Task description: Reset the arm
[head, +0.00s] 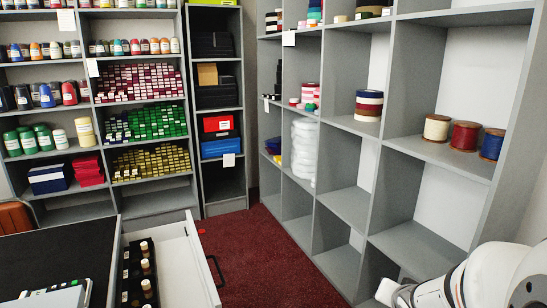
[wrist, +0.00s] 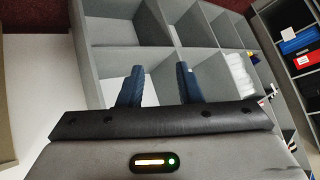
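My gripper (wrist: 159,85) shows in the wrist view with its two dark blue fingers spread apart. Nothing is between the fingers. Beyond them are empty compartments of the grey shelving unit (wrist: 192,28). In the head view part of my white arm (head: 480,275) shows at the lower right, in front of the same grey shelving (head: 415,250). The fingers cannot be made out in the head view.
An open white drawer (head: 190,270) holding several small bottles (head: 146,265) juts out from a dark-topped counter (head: 60,255). Three spools, including a red one (head: 465,136), stand on the right shelving. The dark red carpet (head: 250,245) between is clear.

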